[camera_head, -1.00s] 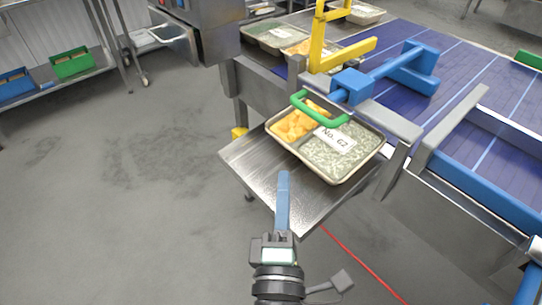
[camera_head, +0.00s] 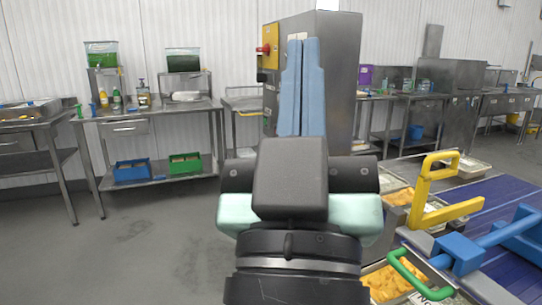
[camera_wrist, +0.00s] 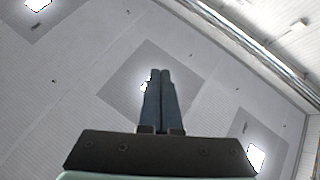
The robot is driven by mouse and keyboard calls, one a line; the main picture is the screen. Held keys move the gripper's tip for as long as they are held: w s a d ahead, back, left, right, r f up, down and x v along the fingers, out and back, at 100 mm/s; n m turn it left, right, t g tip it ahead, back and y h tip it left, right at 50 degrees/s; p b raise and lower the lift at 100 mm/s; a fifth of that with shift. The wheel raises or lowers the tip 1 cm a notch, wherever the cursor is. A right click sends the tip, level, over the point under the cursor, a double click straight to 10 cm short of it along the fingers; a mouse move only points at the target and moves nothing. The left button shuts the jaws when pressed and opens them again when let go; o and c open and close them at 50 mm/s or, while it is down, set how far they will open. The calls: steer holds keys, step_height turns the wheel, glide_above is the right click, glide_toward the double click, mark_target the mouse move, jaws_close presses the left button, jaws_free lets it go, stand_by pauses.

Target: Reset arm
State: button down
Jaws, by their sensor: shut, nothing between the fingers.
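My gripper (camera_head: 302,88) points upward in the middle of the head view, close to the camera. Its two blue fingers are together with nothing between them. In the wrist view the shut fingers (camera_wrist: 160,82) point at the ceiling and its lamps. My gripper touches nothing and hides part of a steel cabinet behind it.
At the lower right, a tray of orange food (camera_head: 385,285) sits below a green handle (camera_head: 415,275). A blue conveyor (camera_head: 500,190) with a yellow bracket (camera_head: 425,195) stands beside it. Steel tables (camera_head: 150,110) line the back wall. Grey floor (camera_head: 130,250) at left is clear.

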step_height(320, 180, up, 22)
steer(key=s+a+t+y+p, duration=0.1)
steer(key=s+a+y+p, duration=0.1)
steer(key=p, duration=1.6)
steer(key=shift+s+a+y, duration=0.25)
steer(key=shift+y, duration=0.15)
steer(key=shift+r, duration=0.1)
